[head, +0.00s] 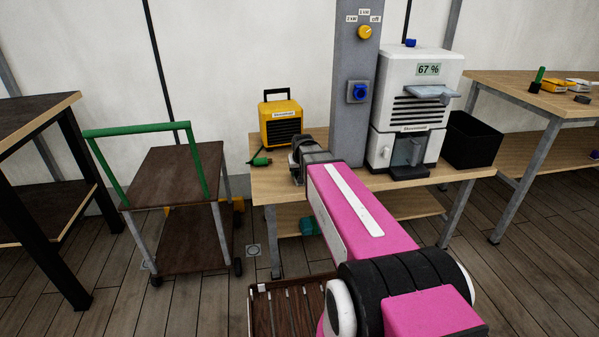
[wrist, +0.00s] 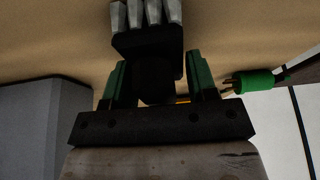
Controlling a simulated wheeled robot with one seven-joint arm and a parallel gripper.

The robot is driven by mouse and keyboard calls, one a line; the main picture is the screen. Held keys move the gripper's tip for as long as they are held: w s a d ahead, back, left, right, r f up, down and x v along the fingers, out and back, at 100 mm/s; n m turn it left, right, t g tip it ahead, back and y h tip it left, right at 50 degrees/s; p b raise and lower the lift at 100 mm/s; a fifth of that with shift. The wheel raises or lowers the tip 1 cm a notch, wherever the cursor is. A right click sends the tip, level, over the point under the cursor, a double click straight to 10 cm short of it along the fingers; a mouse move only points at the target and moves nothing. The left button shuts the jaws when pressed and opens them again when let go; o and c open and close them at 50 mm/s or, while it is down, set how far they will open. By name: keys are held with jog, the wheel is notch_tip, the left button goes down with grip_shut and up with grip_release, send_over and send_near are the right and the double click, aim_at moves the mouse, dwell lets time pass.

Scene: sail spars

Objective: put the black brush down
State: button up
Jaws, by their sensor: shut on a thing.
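The black brush (wrist: 148,48) is in the wrist view, with its pale grey bristle tufts (wrist: 147,14) at the top edge. My gripper (wrist: 158,80) has its green-lined fingers on either side of the brush's dark body and is shut on it. In the head view, the end of my arm is over the left part of the wooden workbench (head: 440,175). The fingers and brush are hard to make out there. I cannot tell whether the brush touches the bench top.
A yellow heater (head: 281,122) stands behind my gripper, with a green plug (head: 260,162) at its left. The grey post (head: 352,90), white machine (head: 414,100) and black bin (head: 472,141) stand to the right. A brown cart (head: 172,172) with a green handle stands left.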

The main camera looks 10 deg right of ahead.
jog(key=shift+f, duration=0.1)
jog(key=o, duration=1)
jog(key=v, duration=1.2)
jog(key=s+f+g, duration=0.1)
jog(key=s+f, duration=0.4)
jog(key=f, duration=0.1)
jog(key=s+f+g, duration=0.2)
jog(key=s+f, duration=0.3)
jog(key=s, duration=0.1)
jog(key=s+f+g, duration=0.1)
jog(key=s+f, duration=0.5)
jog(key=shift+s+f+g, duration=0.15)
jog(key=shift+f+g, duration=0.15)
jog(key=shift+f, duration=0.05)
